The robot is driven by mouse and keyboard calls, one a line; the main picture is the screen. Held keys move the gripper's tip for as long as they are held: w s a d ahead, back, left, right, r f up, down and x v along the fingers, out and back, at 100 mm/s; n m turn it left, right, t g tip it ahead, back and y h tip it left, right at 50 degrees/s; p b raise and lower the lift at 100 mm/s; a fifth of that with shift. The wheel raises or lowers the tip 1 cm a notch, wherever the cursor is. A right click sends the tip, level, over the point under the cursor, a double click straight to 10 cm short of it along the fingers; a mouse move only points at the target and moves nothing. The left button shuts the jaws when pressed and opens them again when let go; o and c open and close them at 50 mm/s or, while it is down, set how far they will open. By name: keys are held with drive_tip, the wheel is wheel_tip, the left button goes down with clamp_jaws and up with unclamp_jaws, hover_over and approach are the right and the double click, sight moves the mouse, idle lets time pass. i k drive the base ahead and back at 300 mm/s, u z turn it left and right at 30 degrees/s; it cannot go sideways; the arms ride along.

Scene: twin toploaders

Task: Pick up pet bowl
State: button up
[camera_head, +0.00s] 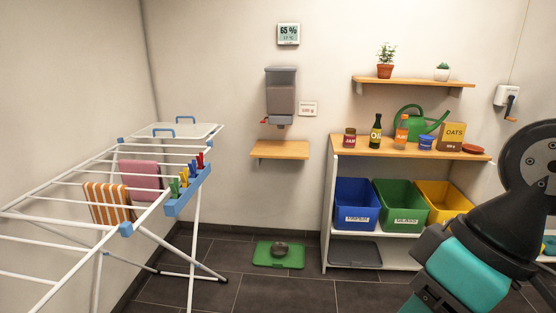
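A small dark grey bowl (280,249), which looks like the pet bowl, sits on a green mat (262,262) on the floor, below the wall dispenser. The bowl is small in the picture, and I cannot tell what is inside it. Part of my arm shows at the right and lower right, well to the right of the bowl. My gripper's fingertips do not show in this view.
A white drying rack (195,228) with cloths and pegs stands at the left. A shelf unit (330,215) with bins stands right of the mat. A dispenser (281,92) hangs above a small wooden shelf (279,149). Tiled floor (290,292) is clear before the mat.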

sight(279, 249)
drive_tip(key=i, duration=3.3)
drive_tip(key=u, duration=0.95)
